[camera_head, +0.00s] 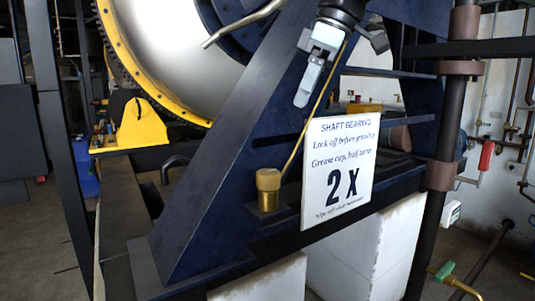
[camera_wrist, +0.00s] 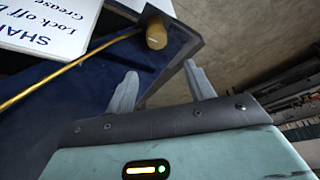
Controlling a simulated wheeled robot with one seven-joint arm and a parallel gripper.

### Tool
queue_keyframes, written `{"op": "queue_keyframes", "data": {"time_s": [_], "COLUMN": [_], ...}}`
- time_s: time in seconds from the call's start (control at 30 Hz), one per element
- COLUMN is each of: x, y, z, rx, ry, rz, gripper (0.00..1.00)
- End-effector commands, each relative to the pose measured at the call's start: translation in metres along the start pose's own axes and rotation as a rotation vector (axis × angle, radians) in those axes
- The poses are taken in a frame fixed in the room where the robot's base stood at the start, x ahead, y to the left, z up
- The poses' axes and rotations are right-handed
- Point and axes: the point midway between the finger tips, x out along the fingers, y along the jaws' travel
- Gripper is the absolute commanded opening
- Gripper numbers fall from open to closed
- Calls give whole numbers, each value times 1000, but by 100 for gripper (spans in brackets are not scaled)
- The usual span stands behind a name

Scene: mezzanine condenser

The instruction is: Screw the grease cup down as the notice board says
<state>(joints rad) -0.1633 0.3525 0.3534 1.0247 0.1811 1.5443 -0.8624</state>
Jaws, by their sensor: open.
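The grease cup (camera_head: 268,190) is a small brass cylinder with a wider tan cap, upright on the dark blue frame ledge. A thin yellow pipe rises from beside it. The notice board (camera_head: 338,172) stands just right of it and reads "SHAFT BEARING", "Lock off before greasing", "Grease cup, half turns", "2 X"; its bottom line is too small to read surely. My gripper (camera_head: 303,98) is above the cup and board, apart from both. In the wrist view my gripper (camera_wrist: 160,82) is open and empty, with the cup (camera_wrist: 156,34) beyond the fingertips.
A slanted dark blue beam (camera_head: 225,140) rises left of the cup. A yellow bracket (camera_head: 140,128) and a large silver drum with a yellow rim stand behind at left. A dark vertical post (camera_head: 450,130) stands at right. White blocks (camera_head: 365,245) support the frame.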

Motion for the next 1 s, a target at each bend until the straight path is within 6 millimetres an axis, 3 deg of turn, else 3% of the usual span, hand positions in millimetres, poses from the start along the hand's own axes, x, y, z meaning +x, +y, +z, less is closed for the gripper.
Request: {"op": "queue_keyframes", "data": {"time_s": [0.1, 0.27, 1.0], "x": [-9, 4, 144], "y": [5, 5, 5], "z": [-1, -1, -3], "rx": [-18, -21, -19], "ry": [7, 6, 6], "rz": [4, 2, 1], "gripper": [54, 54, 54]}}
